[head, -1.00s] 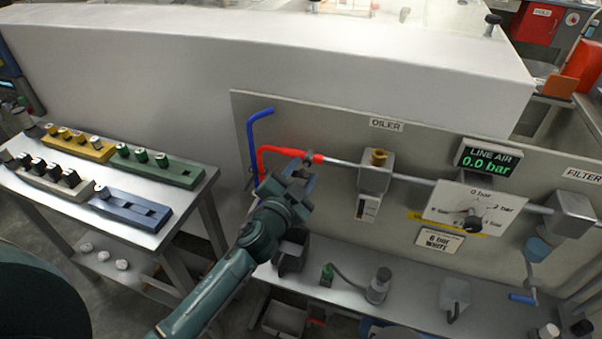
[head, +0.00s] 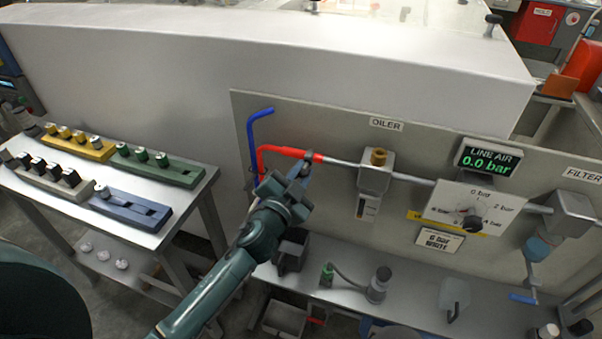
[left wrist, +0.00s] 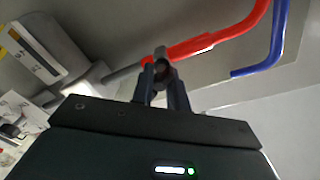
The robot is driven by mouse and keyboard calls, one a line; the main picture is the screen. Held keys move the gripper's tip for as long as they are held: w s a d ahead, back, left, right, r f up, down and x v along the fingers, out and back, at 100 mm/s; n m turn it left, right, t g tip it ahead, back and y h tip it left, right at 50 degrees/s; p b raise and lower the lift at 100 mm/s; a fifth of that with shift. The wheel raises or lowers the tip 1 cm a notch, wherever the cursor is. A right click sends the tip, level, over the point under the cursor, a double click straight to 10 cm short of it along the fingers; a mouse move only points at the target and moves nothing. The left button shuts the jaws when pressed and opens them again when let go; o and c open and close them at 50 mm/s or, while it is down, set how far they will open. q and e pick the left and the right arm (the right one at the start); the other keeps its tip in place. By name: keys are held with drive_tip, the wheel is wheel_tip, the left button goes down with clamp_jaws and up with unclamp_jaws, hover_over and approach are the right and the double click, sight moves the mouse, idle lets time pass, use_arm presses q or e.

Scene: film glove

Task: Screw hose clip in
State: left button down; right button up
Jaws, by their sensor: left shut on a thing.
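The red hose (head: 285,151) bends along the panel and ends on a grey pipe (head: 340,162). My left gripper (head: 306,162) is at this hose end, reaching up from below. In the left wrist view its two fingers (left wrist: 162,78) are closed on a small dark piece, which looks like the hose clip (left wrist: 160,54), at the edge of the red sleeve (left wrist: 195,46). How tight the clip sits cannot be told. The fingers hide part of it. My right gripper is not in view.
A blue hose (head: 250,138) hangs left of the red one. The oiler (head: 375,178) and a dial plate (head: 470,210) are to the right. The line air display (head: 488,158) reads 0.0 bar. A bench (head: 410,296) with small parts lies below.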

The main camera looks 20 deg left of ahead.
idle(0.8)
use_arm(q)
drive_tip(key=c, duration=1.4)
unclamp_jaws()
drive_tip(key=shift+s, duration=0.1)
drive_tip(key=shift+s+a+b, duration=0.25)
drive_tip(key=shift+s+b, duration=0.1)
drive_tip(key=shift+s, duration=1.8)
drive_tip(key=shift+s+a+b, duration=0.3)
drive_tip(key=shift+s, duration=1.85)
drive_tip(key=shift+s+a+b, duration=0.25)
drive_tip(key=shift+s+b, duration=0.1)
drive_tip(key=shift+s, duration=1.8)
